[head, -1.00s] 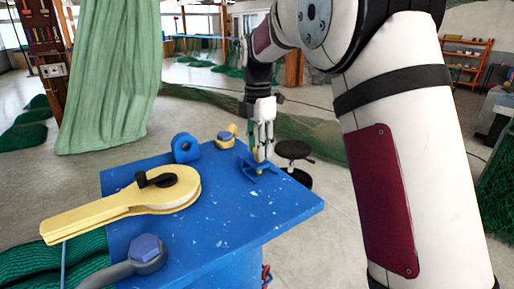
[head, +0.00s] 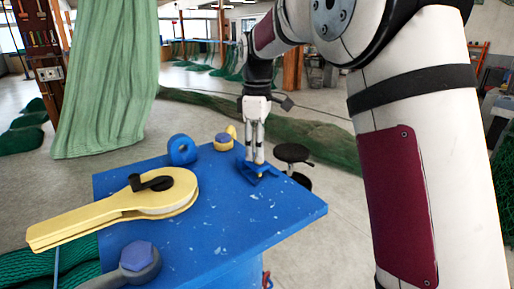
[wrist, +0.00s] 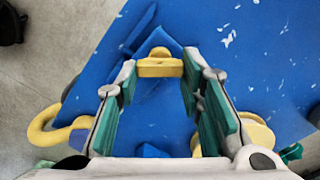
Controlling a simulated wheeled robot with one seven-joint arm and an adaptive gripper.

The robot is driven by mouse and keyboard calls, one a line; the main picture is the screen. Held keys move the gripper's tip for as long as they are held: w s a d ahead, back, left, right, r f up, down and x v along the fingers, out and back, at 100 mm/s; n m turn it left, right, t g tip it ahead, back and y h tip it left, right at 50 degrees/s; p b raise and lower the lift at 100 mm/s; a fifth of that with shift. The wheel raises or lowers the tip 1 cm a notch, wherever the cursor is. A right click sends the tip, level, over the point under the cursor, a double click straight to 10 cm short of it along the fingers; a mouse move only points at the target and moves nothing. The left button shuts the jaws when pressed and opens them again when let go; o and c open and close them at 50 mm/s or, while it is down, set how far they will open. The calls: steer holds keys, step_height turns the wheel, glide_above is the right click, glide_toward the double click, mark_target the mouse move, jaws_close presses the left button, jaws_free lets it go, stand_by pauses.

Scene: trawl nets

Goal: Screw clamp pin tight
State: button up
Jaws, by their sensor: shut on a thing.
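The yellow clamp pin (wrist: 160,66) has a flat crossbar head, and it lies between my fingertips in the wrist view. My gripper (wrist: 159,70), with green-padded fingers, is shut on this head. Below the pin is a blue clamp bracket (head: 262,174) on the blue table; it also shows in the wrist view (wrist: 143,32). In the head view my gripper (head: 255,162) points straight down at the bracket. The pin is mostly hidden there by the fingers, and its thread cannot be seen.
A black stool (head: 292,153) stands behind the table.

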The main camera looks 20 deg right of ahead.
steer(key=m, duration=0.5)
steer(key=shift+w+r+m, duration=0.1)
steer(key=shift+w+m, duration=0.05)
steer(key=shift+m, duration=0.15)
steer(key=m, duration=0.5)
steer(key=shift+d+m, duration=0.15)
steer(key=shift+m, duration=0.15)
steer(key=m, duration=0.5)
steer(key=shift+d+r, duration=0.1)
steer(key=m, duration=0.6)
steer(key=shift+d+m, duration=0.1)
steer(key=shift+m, duration=0.2)
steer(key=m+p, duration=0.1)
steer(key=m, duration=0.4)
steer(key=shift+m, duration=0.3)
steer(key=m, duration=0.3)
steer(key=m+p, duration=0.1)
steer(key=m, duration=0.1)
steer(key=shift+s, duration=0.25)
steer(key=m+p, duration=0.1)
steer(key=m, duration=0.4)
steer(key=shift+s+m, duration=0.1)
steer(key=shift+m, duration=0.3)
steer(key=m, duration=0.4)
steer(key=shift+m, duration=0.4)
